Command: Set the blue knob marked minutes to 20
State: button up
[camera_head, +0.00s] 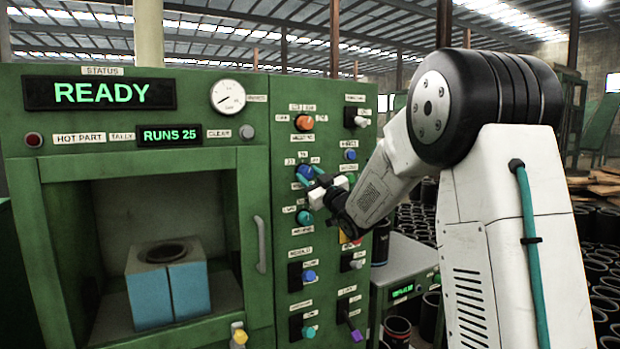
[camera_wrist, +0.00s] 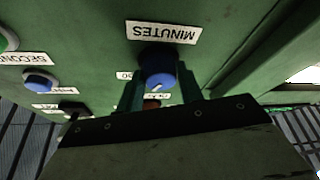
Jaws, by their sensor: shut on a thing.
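The blue knob (camera_wrist: 157,66) sits below the white MINUTES label (camera_wrist: 162,32) in the wrist view, which shows the panel upside down. My gripper (camera_wrist: 161,90) is shut on this knob, one finger on each side. A white mark shows on the knob's lower edge in that view. A label (camera_wrist: 124,76) ending in 0 is beside the knob, and another, partly hidden, lies between the fingers. In the head view my gripper (camera_head: 307,178) reaches the panel at the blue knob (camera_head: 305,171), with small number labels around it. The pointer's exact reading is too small to tell.
The green panel (camera_head: 345,100) carries several other knobs close by, including an orange knob (camera_head: 304,122) above and a teal knob (camera_head: 305,217) below. The display (camera_head: 100,93) reads READY. A blue-and-grey block (camera_head: 168,290) stands inside the machine's bay at left.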

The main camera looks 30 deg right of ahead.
jog(key=shift+d+r+n+g+y, duration=0.1)
jog(key=shift+n+g+y, duration=0.4)
jog(key=shift+n, duration=1.05)
jog(key=shift+d+n+g+y, duration=0.1)
jog(key=shift+n+g+y, duration=0.2)
jog(key=shift+n+y, duration=0.85)
jog(key=shift+a+n+h, duration=0.1)
jog(key=shift+n+h, duration=0.35)
jog(key=shift+n, duration=0.15)
jog(key=o, duration=1)
jog(key=shift+s, duration=0.1)
jog(key=v, duration=0.7)
jog(key=shift+s, duration=0.3)
